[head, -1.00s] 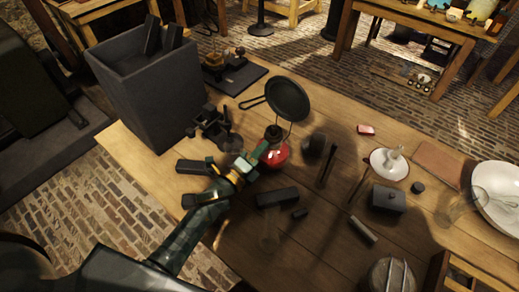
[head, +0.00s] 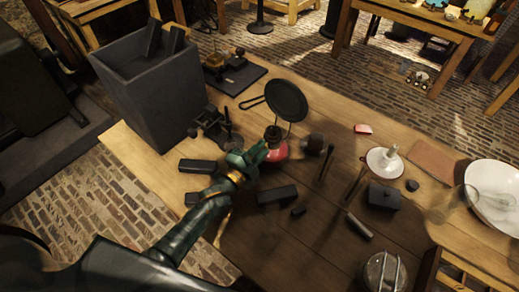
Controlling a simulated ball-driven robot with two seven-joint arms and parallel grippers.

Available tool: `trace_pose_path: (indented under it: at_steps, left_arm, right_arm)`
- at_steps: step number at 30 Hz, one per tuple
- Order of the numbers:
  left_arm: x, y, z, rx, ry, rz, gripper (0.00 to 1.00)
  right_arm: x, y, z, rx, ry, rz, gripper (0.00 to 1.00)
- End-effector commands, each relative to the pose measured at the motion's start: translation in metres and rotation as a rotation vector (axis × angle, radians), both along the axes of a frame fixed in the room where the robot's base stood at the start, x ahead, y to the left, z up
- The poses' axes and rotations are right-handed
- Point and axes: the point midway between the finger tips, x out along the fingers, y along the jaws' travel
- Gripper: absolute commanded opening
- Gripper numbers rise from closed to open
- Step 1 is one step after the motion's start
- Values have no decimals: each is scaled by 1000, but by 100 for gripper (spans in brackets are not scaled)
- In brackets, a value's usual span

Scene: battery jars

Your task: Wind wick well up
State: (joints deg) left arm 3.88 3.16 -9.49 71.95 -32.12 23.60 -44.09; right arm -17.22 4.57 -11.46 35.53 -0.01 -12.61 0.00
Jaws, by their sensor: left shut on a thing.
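A small oil lamp with a red base (head: 279,152) and a dark burner (head: 273,134) stands on the wooden table. A round dark reflector (head: 287,101) stands up behind it on a thin stem. My left gripper (head: 258,153) reaches in from the lower left, and its fingertips are at the near left side of the burner. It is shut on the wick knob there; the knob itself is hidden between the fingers. The wick cannot be made out. My right gripper does not show.
A tall grey bin (head: 150,95) stands at the table's left edge. Dark blocks (head: 277,195) lie near my left forearm. A dark round piece (head: 313,143) stands close right of the lamp. A white dish (head: 384,161), a dark box (head: 384,196) and a white bowl (head: 497,185) are farther right.

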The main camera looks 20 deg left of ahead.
Motion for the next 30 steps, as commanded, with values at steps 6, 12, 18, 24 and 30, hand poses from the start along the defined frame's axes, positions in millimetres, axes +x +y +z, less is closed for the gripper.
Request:
trace_pose_path:
  at_steps: [6,12,18,24,30]
  left_arm:
    - [0,1,-1,-30,12,0,0]
    - [0,1,-1,-32,14,1,0]
    - [-1,1,-2,-31,13,1,24]
    - [0,0,-1,-32,13,0,41]
    - [-3,1,-1,-32,12,0,41]
  right_arm:
    - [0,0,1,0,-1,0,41]
    - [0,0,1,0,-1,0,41]
    - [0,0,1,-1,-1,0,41]
    - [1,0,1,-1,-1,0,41]
    - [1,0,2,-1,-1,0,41]
